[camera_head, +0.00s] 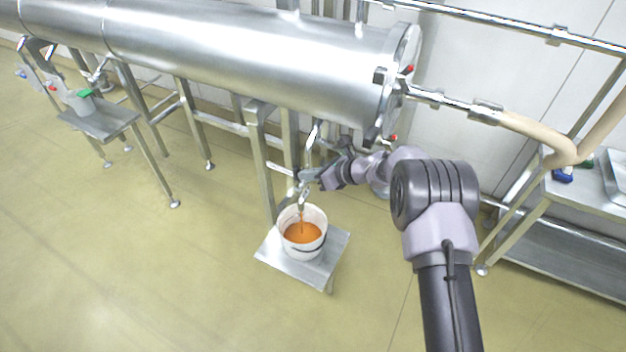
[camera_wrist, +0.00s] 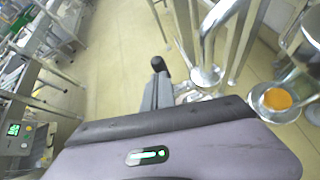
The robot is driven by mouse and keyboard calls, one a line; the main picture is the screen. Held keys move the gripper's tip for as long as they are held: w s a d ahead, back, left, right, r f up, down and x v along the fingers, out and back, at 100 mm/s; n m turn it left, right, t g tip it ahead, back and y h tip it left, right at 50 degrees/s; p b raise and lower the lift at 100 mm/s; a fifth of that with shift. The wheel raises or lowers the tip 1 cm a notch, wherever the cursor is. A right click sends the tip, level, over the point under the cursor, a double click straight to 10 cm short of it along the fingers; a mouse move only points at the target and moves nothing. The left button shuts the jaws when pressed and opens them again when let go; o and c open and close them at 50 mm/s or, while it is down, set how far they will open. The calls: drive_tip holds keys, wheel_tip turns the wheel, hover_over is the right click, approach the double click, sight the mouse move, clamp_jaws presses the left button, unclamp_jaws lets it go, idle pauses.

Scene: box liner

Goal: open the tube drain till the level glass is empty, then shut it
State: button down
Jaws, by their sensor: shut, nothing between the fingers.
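The tube drain (camera_head: 303,195) hangs below the right end of the large steel tube (camera_head: 270,62). A thin orange stream falls from it into a white bucket (camera_head: 318,246), which holds orange liquid. The bucket also shows at the right of the wrist view (camera_wrist: 258,104). My gripper (camera_head: 308,176) is beside the drain's valve, its fingers shut and empty; whether they touch the handle I cannot tell. The wrist view shows the dark fingers (camera_wrist: 158,78) close to the drain's steel pipework (camera_wrist: 206,76). I cannot make out the level glass or its level.
The bucket stands on a small steel stand (camera_head: 278,258). Steel legs are close behind the drain. The floor in front is clear.

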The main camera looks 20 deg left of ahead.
drive_tip(key=shift+a+r, duration=0.2)
drive_tip(key=shift+a, duration=0.05)
drive_tip(key=shift+a+r, duration=0.15)
idle(0.3)
